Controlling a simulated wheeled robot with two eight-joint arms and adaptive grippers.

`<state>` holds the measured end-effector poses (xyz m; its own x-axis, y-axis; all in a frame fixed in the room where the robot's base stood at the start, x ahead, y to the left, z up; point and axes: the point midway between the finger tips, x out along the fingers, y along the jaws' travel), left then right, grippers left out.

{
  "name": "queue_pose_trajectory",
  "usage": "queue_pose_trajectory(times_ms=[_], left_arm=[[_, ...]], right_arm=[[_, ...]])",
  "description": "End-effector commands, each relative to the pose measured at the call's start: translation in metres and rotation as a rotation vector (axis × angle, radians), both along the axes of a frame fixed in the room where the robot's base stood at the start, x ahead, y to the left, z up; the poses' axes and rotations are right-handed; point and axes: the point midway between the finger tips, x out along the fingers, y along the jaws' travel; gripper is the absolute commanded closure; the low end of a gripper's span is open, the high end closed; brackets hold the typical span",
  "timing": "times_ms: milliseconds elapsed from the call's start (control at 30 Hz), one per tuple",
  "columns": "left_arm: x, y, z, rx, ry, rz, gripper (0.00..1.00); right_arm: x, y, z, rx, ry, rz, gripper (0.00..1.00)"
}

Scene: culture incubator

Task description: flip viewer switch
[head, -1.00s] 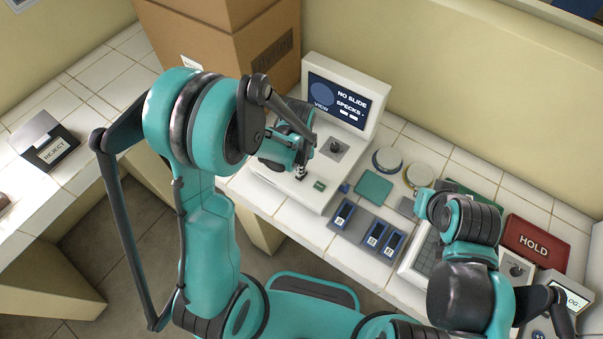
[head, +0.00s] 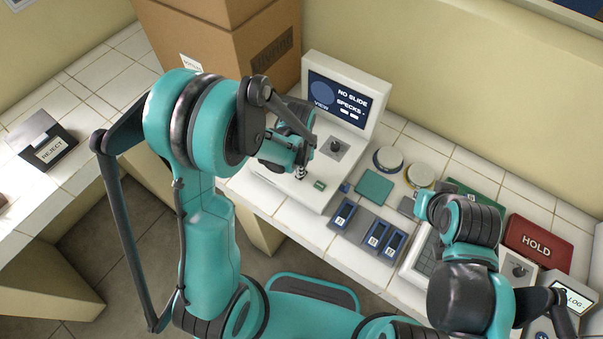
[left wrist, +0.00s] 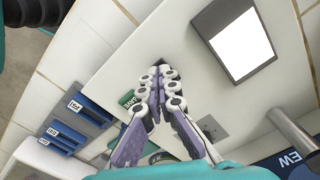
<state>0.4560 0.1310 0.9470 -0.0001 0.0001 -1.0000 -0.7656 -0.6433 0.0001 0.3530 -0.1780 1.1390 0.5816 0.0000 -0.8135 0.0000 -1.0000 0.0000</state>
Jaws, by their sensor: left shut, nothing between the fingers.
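The viewer (head: 350,90) is a white machine with a raised screen reading "NO SLIDE", "SPECKS" and "VIEW". My left gripper (head: 300,173) is shut and empty, pointing down at the front of the deck beside a small green label (head: 319,185). In the left wrist view its fingertips (left wrist: 157,72) are together near the same label (left wrist: 126,99). I cannot make out a switch; the fingers cover that spot. My right arm (head: 468,220) is over the bench at the right, and its fingers do not show.
Blue slide holders (head: 370,234), a teal pad (head: 373,187) and round dishes (head: 388,159) lie right of the viewer. A red HOLD box (head: 535,243) is farther right. Cardboard boxes (head: 235,55) stand behind. A REJECT box (head: 46,145) is on the left bench.

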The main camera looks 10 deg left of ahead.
Motion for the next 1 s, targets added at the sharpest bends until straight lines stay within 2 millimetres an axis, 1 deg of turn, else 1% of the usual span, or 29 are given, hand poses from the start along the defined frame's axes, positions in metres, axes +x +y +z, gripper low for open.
queue_pose_trajectory(times_ms=[767,867,1000], left_arm=[[0.000,0.000,-0.013,0.000,0.000,0.000,1.00],[0.000,0.000,-0.011,0.000,0.000,0.000,1.00],[0.000,0.000,-0.004,0.000,0.000,0.000,1.00]], right_arm=[[0.000,0.000,-0.012,0.000,0.000,0.000,1.00],[0.000,0.000,-0.010,0.000,0.000,0.000,1.00],[0.000,0.000,-0.005,0.000,0.000,0.000,1.00]])
